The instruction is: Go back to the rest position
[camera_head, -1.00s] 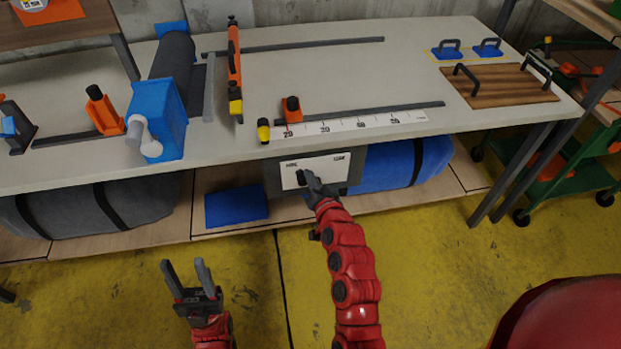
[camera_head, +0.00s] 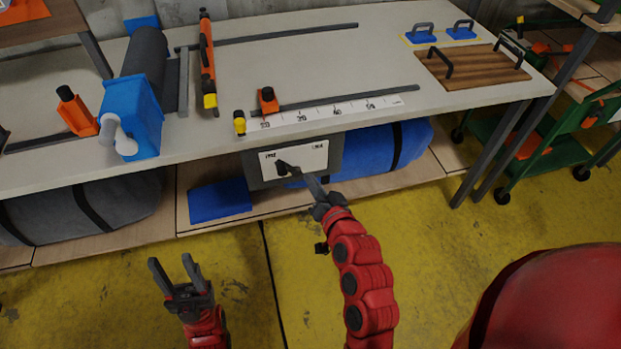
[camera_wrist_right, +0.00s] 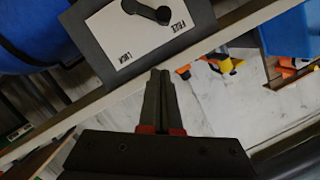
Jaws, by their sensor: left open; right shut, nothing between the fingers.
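My left gripper (camera_head: 179,280) is open and empty, low in the head view over the yellow floor. My right gripper (camera_head: 312,180) is shut with nothing in it, in front of the grey control box (camera_head: 251,171) under the bench edge. In the right wrist view the shut fingers (camera_wrist_right: 158,88) point toward the box's white panel (camera_wrist_right: 130,33). The panel carries a dark rotary knob (camera_wrist_right: 150,10) and printed labels at two positions. In the wrist view a gap appears between fingertips and knob; in the head view the fingertips overlap the panel.
The workbench (camera_head: 330,70) spans the view, with a blue-ended roller (camera_head: 135,110), orange clamps and a ruler strip (camera_head: 325,115) on it. Blue (camera_head: 370,155) and grey (camera_head: 90,205) rolls lie on the lower shelf. The yellow floor (camera_head: 260,270) in front is clear.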

